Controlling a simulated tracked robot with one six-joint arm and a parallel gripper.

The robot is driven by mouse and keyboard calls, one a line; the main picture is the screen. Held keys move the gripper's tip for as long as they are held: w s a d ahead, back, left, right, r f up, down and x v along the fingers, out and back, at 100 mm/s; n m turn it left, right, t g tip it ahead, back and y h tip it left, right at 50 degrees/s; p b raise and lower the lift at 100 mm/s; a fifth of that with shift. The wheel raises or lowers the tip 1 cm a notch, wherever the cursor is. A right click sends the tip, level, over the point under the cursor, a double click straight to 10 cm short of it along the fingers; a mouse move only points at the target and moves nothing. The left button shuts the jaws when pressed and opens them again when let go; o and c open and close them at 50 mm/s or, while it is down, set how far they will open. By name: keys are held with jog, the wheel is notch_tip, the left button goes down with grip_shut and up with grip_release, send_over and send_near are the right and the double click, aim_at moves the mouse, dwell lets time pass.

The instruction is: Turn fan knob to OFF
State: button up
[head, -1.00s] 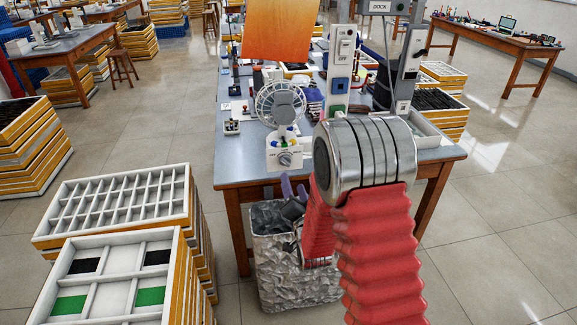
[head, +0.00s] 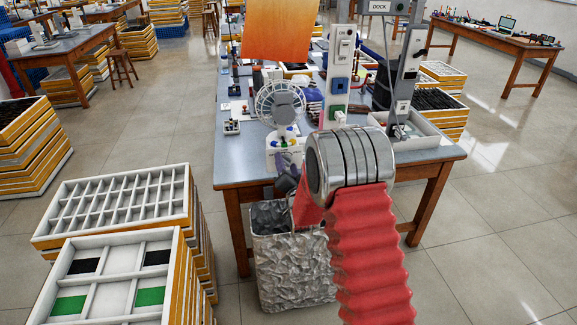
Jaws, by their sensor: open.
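A small white desk fan (head: 280,104) with a grey hub stands at the front left of the grey-topped workbench (head: 236,160). Its white base (head: 272,157) faces me and has blue, green and yellow items on top. The fan knob on the base front is hidden behind my gripper. My gripper (head: 287,172) is open, with dark purplish fingers, right in front of the base's lower part. I cannot tell whether the fingers touch the knob or surround it. My red-sleeved arm and metal joint cover part of the bench's front edge.
A tall post with blue and green sockets (head: 340,75) stands right of the fan. A crumpled silver bin (head: 292,270) stands below the bench front. Stacked trays (head: 120,205) stand left, with clear floor between.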

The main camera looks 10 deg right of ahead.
jog(key=shift+c, duration=0.4)
jog(key=c, duration=0.9)
jog(key=shift+o, duration=0.2)
jog(key=shift+a+n, duration=0.1)
jog(key=shift+n, duration=0.2)
jog(key=shift+a+n, duration=0.15)
jog(key=shift+n, duration=1.25)
jog(key=o, duration=0.7)
jog(key=shift+c, duration=0.2)
jog(key=shift+o, duration=1.4)
